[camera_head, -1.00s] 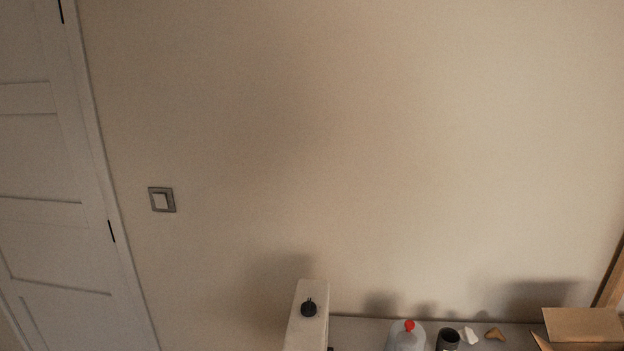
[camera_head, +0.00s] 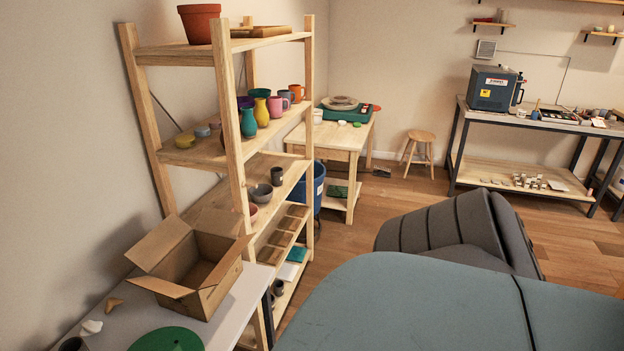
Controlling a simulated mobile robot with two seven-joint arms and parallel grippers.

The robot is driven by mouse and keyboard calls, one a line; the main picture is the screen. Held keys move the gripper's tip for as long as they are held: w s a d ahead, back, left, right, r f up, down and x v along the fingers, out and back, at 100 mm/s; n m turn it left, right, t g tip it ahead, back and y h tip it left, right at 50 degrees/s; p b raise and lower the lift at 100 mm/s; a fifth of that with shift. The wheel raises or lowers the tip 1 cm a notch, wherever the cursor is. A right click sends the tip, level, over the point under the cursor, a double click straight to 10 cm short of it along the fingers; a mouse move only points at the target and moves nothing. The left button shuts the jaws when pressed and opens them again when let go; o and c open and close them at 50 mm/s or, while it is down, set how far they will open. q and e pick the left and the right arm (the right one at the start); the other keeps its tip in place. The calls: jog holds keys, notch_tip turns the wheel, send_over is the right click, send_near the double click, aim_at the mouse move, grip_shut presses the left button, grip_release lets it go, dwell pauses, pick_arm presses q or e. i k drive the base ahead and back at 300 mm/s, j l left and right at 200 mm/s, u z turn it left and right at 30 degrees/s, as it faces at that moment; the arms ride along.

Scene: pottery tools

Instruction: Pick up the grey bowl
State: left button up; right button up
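A grey bowl (camera_head: 261,193) sits on a middle shelf of the wooden shelving unit, left of centre. A dark grey cup (camera_head: 277,176) stands just behind it, to its right. A pinkish bowl (camera_head: 253,213) shows partly behind the unit's front post, nearer to me.
The wooden shelving unit (camera_head: 233,130) holds several pots and vases. An open cardboard box (camera_head: 194,262) stands on the grey table (camera_head: 119,322) in front of it.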

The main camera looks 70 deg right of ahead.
aim_at(264, 192)
jog(key=z, duration=0.45)
jog(key=l+z, duration=0.1)
jog(key=z, duration=0.4)
jog(key=i+z, duration=0.1)
jog(key=z, duration=0.85)
jog(key=i+u, duration=0.1)
jog(key=u, duration=0.25)
jog(key=l+u, duration=0.15)
jog(key=u, duration=0.2)
jog(key=i+l+u, duration=0.1)
jog(key=u, duration=0.3)
jog(key=i+l+u, duration=0.2)
jog(key=l, duration=0.15)
jog(key=l+u, duration=0.2)
jog(key=i+l+u, duration=0.2)
jog(key=l, duration=0.3)
jog(key=l+u, duration=0.15)
jog(key=l, duration=0.9)
jog(key=i, duration=0.05)
